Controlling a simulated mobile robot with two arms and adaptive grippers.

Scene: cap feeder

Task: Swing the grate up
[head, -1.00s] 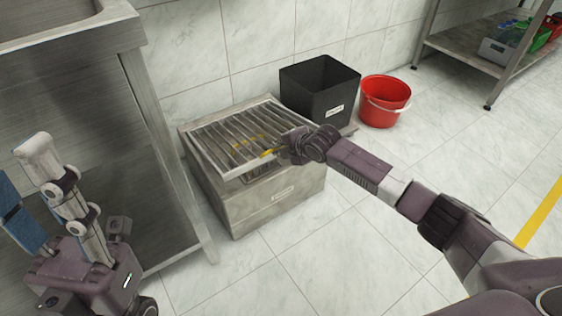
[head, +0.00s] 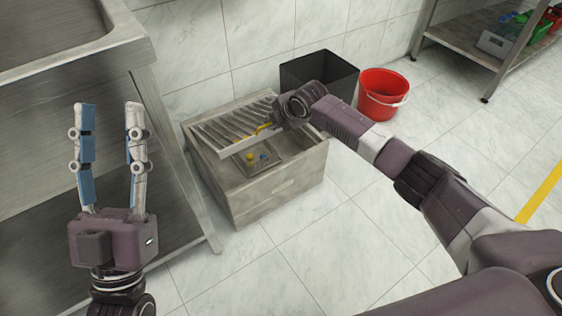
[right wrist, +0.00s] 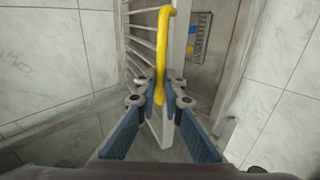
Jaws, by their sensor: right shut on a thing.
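The grate (head: 228,128) is a set of grey metal bars on the metal feeder box (head: 265,200). It is tilted up at its front, and the box's opening shows below its front edge. A yellow handle (right wrist: 163,50) sits on the grate's front bar; it also shows in the head view (head: 262,128). My right gripper (right wrist: 160,92) is shut on the yellow handle, with one blue-padded finger on each side. In the head view the right gripper's fingers are mostly hidden behind its wrist. My left gripper (head: 108,108) is open and empty, fingers upward, in front of the metal counter.
Inside the box is a small tray (head: 270,170) with yellow and blue bits. A black bin (head: 335,78) and a red bucket (head: 383,93) stand behind and right. A metal counter (head: 185,150) is close on the left. The tiled floor in front is clear.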

